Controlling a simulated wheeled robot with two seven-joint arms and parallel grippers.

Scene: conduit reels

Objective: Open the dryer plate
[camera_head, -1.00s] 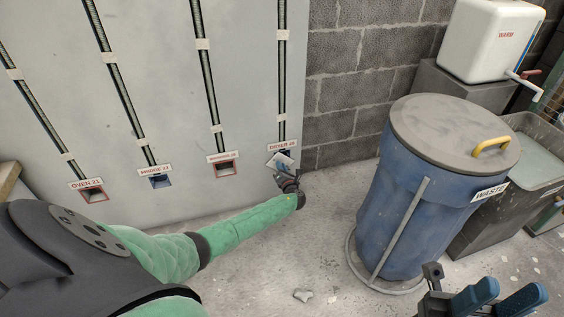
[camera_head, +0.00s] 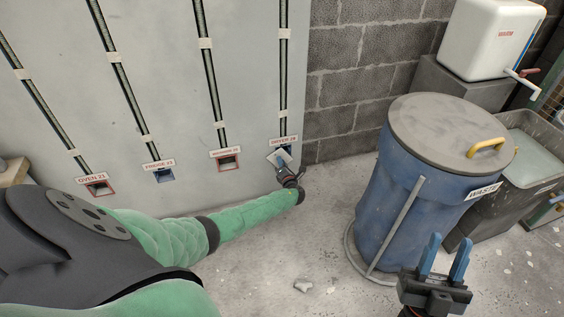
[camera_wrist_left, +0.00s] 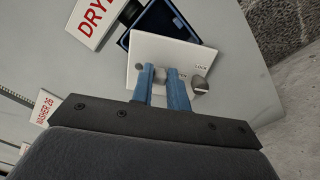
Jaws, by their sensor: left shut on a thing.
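The dryer plate (camera_wrist_left: 165,55) is a small white plate marked LOCK, with a grey knob at its right. It stands swung away from a blue-framed opening (camera_wrist_left: 163,22) under the red-lettered dryer label (camera_wrist_left: 95,18). In the head view the plate (camera_head: 277,156) is at the foot of the rightmost wall conduit. My left gripper (camera_wrist_left: 162,75) is shut on a small grey grip on the plate, partly hidden by the blue fingers; it also shows in the head view (camera_head: 286,169). My right gripper (camera_head: 446,255) is open and empty, fingers upward, in front of the bin.
Other labelled wall openings, such as the washer's (camera_head: 228,162), the fridge's (camera_head: 164,176) and the oven's (camera_head: 99,188), lie to the left. A blue waste bin (camera_head: 402,205) stands right of my left arm. The floor between is mostly clear, with small debris (camera_head: 303,286).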

